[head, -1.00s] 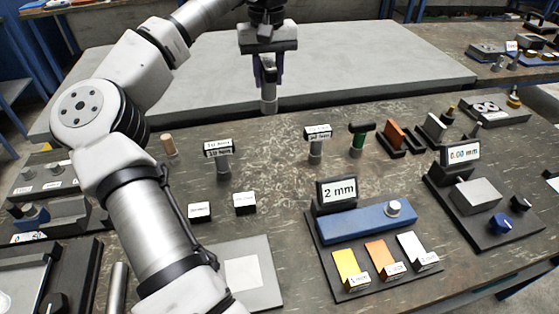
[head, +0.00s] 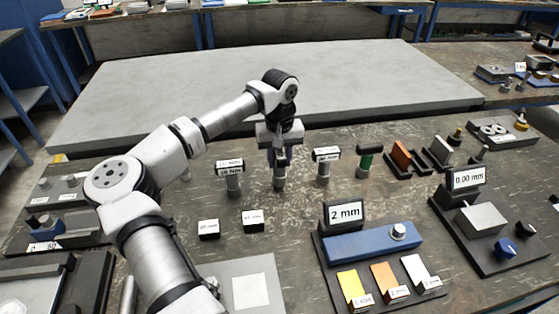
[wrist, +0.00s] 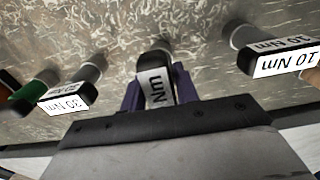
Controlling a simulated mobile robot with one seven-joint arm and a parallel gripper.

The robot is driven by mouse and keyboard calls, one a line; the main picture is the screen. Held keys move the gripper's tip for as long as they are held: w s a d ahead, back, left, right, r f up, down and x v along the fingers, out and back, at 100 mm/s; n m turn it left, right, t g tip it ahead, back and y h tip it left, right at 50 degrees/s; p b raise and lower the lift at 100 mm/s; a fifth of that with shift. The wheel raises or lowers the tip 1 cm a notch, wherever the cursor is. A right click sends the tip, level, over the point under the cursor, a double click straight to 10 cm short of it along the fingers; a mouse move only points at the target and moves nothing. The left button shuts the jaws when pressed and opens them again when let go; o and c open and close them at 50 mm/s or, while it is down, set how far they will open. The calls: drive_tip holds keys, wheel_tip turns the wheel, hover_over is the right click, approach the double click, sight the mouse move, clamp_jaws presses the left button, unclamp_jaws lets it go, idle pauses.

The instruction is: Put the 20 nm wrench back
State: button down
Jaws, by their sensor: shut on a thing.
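My gripper (head: 279,158) is shut on a wrench with a grey cylindrical lower end (head: 280,180). The wrench is upright, between the 10 Nm wrench (head: 234,182) on the left and the 30 Nm wrench (head: 323,168) on the right. Its lower end is about level with theirs; I cannot tell whether it touches the bench. In the wrist view the 10 Nm wrench (wrist: 284,60) is at right and the 30 Nm wrench (wrist: 70,96) at left.
Two small black blocks with white tops (head: 209,229) (head: 253,221) lie in front on the bench. A green-handled tool (head: 367,160) and an orange block (head: 401,154) stand to the right. A 2 mm display unit (head: 344,214) is nearer. A large grey slab (head: 270,85) lies behind.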

drive_tip(key=shift+f, duration=0.9)
drive_tip(key=shift+f, duration=0.1)
drive_tip(key=c, duration=1.5)
unclamp_jaws()
drive_tip(key=shift+f, duration=0.15)
drive_tip(key=o, duration=0.4)
drive_tip(key=shift+o, duration=0.2)
wheel_tip(320, 180, up, 12)
drive_tip(key=shift+r+b, duration=0.25)
drive_tip(key=shift+b, duration=0.85)
